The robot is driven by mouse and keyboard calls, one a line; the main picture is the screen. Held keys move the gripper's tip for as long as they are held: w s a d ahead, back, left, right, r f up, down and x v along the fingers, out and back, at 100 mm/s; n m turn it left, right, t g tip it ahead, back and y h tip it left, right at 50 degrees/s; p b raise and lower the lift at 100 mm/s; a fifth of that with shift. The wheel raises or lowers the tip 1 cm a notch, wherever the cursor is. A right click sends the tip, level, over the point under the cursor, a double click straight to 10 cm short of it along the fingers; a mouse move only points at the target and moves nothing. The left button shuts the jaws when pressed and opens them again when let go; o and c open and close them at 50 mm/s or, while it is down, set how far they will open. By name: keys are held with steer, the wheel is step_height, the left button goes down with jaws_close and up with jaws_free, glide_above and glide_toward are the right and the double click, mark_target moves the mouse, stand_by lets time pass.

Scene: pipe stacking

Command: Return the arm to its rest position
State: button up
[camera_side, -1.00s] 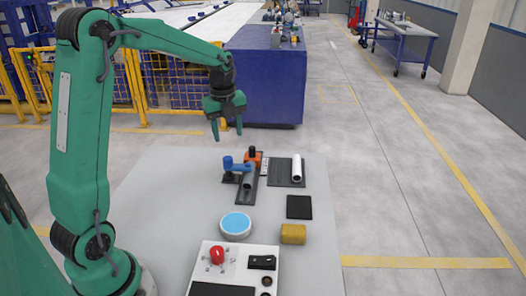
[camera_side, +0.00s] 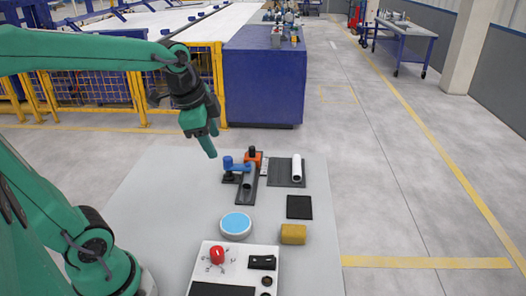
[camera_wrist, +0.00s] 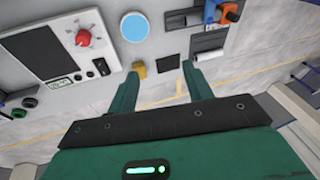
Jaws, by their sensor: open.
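My gripper (camera_side: 207,143) hangs in the air above the far left part of the grey table (camera_side: 150,205), fingers pointing down. It touches nothing. In the wrist view my gripper (camera_wrist: 158,84) shows two green fingers spread apart with nothing between them.
The table holds a blue and orange clamp (camera_side: 240,166), a white pipe (camera_side: 297,168) on a dark plate, a black square (camera_side: 299,207), a blue-topped disc (camera_side: 236,224), a yellow block (camera_side: 293,234) and a white control panel (camera_side: 233,261) with a red knob. A blue cabinet stands behind.

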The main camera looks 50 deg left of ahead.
steer(key=s+d+f+n+t, duration=0.1)
steer(key=s+d+n, duration=0.3)
steer(key=s+n, duration=0.3)
steer(key=shift+s+f+n+t+h, duration=0.15)
steer(key=shift+s+n+t+h, duration=0.15)
steer(key=shift+s+n+t, duration=0.1)
